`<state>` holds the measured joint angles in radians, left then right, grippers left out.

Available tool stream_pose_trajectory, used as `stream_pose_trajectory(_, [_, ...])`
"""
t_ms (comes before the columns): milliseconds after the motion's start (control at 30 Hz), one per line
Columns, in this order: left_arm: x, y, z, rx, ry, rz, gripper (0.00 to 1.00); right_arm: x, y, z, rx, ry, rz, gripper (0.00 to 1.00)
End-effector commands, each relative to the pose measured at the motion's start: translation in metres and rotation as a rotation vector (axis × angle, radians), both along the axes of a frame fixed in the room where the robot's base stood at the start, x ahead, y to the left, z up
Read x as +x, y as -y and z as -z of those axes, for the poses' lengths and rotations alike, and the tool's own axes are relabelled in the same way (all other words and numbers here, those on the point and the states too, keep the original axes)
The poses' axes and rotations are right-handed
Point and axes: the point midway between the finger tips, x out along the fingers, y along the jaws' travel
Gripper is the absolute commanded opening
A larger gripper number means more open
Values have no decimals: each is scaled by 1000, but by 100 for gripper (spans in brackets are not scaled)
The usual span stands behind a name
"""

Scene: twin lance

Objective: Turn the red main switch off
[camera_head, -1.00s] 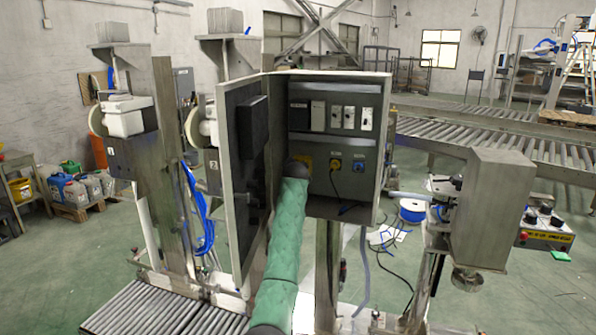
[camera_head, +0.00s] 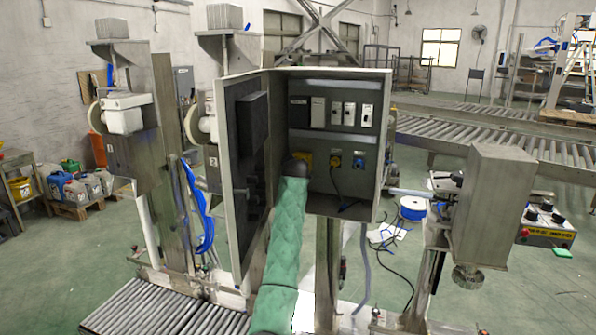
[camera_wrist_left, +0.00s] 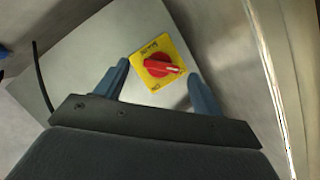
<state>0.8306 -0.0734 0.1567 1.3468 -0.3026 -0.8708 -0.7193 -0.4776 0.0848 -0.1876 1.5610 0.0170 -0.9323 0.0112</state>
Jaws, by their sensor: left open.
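The red main switch (camera_wrist_left: 161,65) is a red knob on a yellow plate (camera_wrist_left: 158,83), in the upper middle of the left wrist view. My left gripper (camera_wrist_left: 158,78) is open, with one blue finger on each side of the switch. The knob lies between and a little beyond the fingertips, and no contact is visible. My green-sleeved arm reaches into the cabinet in the head view. My right gripper is not in view.
The cabinet door (camera_head: 245,180) stands open at the left of my arm. Several breakers (camera_head: 335,113) sit above the switch, with a yellow socket (camera_head: 336,160) and a blue socket (camera_head: 359,161) to its right. A steel box (camera_head: 492,205) stands to the right of the cabinet.

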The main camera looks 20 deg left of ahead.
Motion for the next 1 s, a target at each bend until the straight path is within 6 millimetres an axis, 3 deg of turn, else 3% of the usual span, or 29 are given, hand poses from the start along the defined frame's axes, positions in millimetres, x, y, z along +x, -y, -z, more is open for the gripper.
stream_pose_trajectory(200, [-30,8,-6,0,1,0,68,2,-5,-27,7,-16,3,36])
stream_pose_trajectory(400, [-45,11,-12,0,1,-1,68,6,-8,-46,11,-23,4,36])
stream_pose_trajectory(833, [-49,13,-14,-6,0,-2,68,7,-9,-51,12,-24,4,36])
stream_pose_trajectory(1000, [-49,13,-13,-106,20,-31,68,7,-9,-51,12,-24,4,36])
